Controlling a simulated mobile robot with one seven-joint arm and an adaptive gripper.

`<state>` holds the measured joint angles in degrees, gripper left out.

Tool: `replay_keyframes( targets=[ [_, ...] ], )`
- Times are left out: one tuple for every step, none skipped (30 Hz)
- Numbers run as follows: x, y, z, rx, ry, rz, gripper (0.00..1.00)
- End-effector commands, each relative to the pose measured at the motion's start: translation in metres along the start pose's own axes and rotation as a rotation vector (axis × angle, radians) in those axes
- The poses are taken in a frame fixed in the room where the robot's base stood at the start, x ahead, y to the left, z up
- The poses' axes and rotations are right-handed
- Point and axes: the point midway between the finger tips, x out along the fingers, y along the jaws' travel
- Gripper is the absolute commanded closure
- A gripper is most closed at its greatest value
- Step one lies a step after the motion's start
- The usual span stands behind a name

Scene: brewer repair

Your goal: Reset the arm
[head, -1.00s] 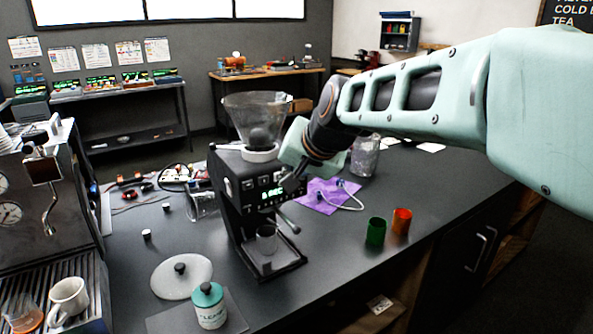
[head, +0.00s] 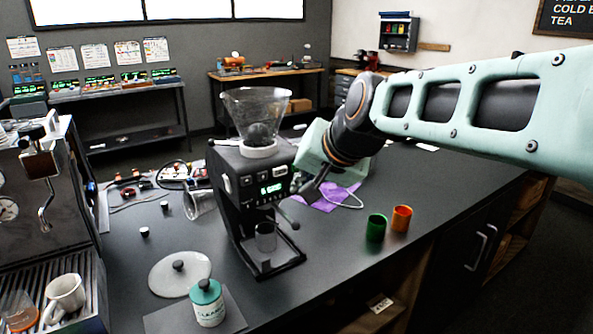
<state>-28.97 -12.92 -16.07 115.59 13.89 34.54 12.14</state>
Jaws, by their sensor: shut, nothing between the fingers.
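My arm reaches in from the right in the head view, pale green with a dark wrist. My gripper (head: 311,192) points down and left, just right of the black brewer machine (head: 245,190) and above the counter. Its dark fingers are small in the picture, look shut and hold nothing. The brewer has a clear hopper (head: 257,112) with a dark round thing in it, a lit green display and a clear cup (head: 265,237) on its base. I cannot tell whether my gripper touches the machine's side. My wrist hides part of the counter behind it.
A purple cloth (head: 335,197) with a white tube lies behind my gripper. A green cup (head: 376,228) and an orange cup (head: 401,218) stand to its right. A round lid (head: 180,272), a cleaner jar (head: 207,303) and an espresso machine (head: 40,220) are left.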

Motion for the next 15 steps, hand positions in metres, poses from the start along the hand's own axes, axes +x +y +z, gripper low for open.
replay_keyframes(
  targets=[
    [-0.0026, 0.0025, 0.0023, 0.001, 0.001, 0.0, 1.0],
    [-0.0038, 0.0034, 0.0032, 0.001, 0.001, 0.0, 1.0],
    [-0.0049, 0.0043, 0.0042, 0.001, 0.0, 0.0, 1.0],
    [-0.0054, 0.0047, 0.0047, 0.0, 0.0, 0.0, 1.0],
    [-0.0058, 0.0049, 0.005, 0.0, 0.0, 0.001, 1.0],
    [-0.0061, 0.005, 0.0051, 0.0, 0.0, 0.001, 1.0],
    [-0.0061, 0.005, 0.0052, 0.0, -0.001, 0.001, 1.0],
    [-0.0062, 0.0049, 0.0051, 0.0, -0.001, 0.001, 1.0],
    [-0.0061, 0.0048, 0.005, 0.0, -0.001, 0.001, 1.0],
    [-0.0061, 0.0048, 0.005, 0.0, -0.001, 0.001, 1.0],
    [-0.0061, 0.0048, 0.005, 0.0, -0.001, 0.001, 1.0],
    [-0.0061, 0.0047, 0.0049, 0.0, 0.0, 0.001, 1.0],
    [-0.0065, 0.0048, 0.0048, 0.0, 0.0, 0.001, 1.0],
    [-0.0078, 0.0052, 0.0048, -0.001, -0.001, 0.002, 1.0],
    [-0.0117, 0.0065, 0.0049, -0.003, -0.002, 0.005, 1.0]
  ],
)
